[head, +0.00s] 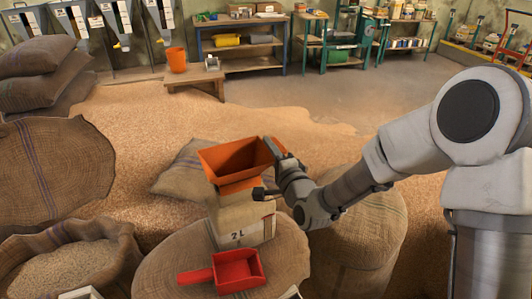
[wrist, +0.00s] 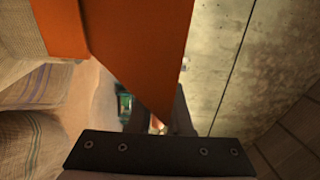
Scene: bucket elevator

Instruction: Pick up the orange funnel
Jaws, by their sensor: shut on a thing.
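The orange funnel (head: 236,162) is a wide square hopper shape. In the head view it is upright above a pale box marked "2 L" (head: 240,222); I cannot tell whether it still touches the box. My gripper (head: 274,150) is at the funnel's right side, shut on its rim. In the wrist view the funnel's orange wall (wrist: 125,45) fills the upper middle and runs down between the fingers (wrist: 160,122). The fingertips are partly hidden behind the wall.
A red scoop (head: 236,271) lies on the sack top in front of the box. Full sacks (head: 55,170) stand at left, and an open grain sack (head: 70,262) at lower left. Loose grain covers the floor behind. An orange bucket (head: 177,60) stands on a small bench farther back.

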